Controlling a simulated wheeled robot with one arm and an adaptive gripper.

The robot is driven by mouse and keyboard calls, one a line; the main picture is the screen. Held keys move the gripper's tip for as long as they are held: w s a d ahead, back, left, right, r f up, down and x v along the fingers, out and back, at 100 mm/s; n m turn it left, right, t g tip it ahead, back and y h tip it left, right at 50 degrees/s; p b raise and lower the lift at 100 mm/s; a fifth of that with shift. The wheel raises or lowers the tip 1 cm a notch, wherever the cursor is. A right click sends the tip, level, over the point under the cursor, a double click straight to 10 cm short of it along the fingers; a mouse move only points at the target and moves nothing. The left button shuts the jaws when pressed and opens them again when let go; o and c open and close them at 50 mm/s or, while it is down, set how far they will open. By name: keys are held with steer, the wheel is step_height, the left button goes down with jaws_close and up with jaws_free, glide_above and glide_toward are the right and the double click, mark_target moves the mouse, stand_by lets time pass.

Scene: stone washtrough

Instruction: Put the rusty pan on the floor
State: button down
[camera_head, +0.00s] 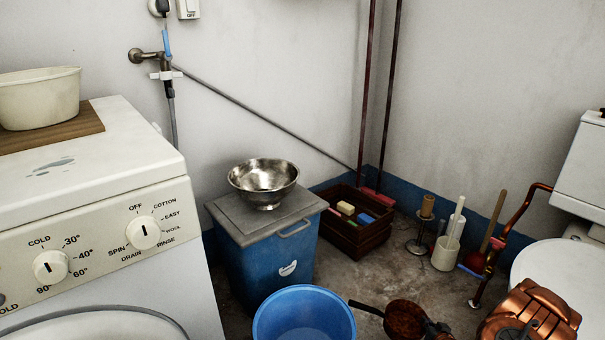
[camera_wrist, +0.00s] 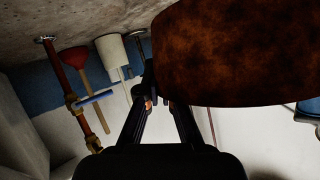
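The rusty pan (camera_head: 404,319) is dark brown and round. It shows at the bottom of the head view, right of the blue bucket, with its dark handle pointing left. My gripper (camera_head: 436,328) is at the pan's right edge, opposite the handle. In the wrist view the pan's rusty face (camera_wrist: 235,52) fills the upper right. The fingers of my gripper (camera_wrist: 157,98) come together at the pan's near edge and appear shut on it; the exact contact is dark. The concrete floor (camera_head: 345,275) lies below; the gap under the pan is hard to judge.
A blue bucket (camera_head: 304,315) stands left of the pan. A blue bin (camera_head: 263,262) bears a metal bowl (camera_head: 263,183). A wooden crate (camera_head: 353,235), a white brush holder (camera_head: 446,254) and a plunger (camera_head: 475,262) stand behind. A toilet (camera_head: 560,270) is at right. Floor shows between crate and pan.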

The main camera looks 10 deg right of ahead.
step_height(320, 180, up, 7)
steer(key=p, duration=0.4)
steer(key=shift+d+r, duration=0.1)
steer(key=w+a+r, duration=0.5)
steer(key=a+r, duration=0.1)
steer(key=r, duration=0.2)
steer(key=w+a+r, duration=0.5)
steer(key=a+r, duration=0.1)
steer(key=r, duration=0.2)
steer(key=a+r+n+y+p, duration=0.2)
steer(key=a+r+p, duration=0.1)
steer(key=a+r, duration=1.5)
step_height(320, 180, up, 36)
steer(key=a+p, duration=0.2)
steer(key=p, duration=3.5)
steer(key=shift+s, duration=0.4)
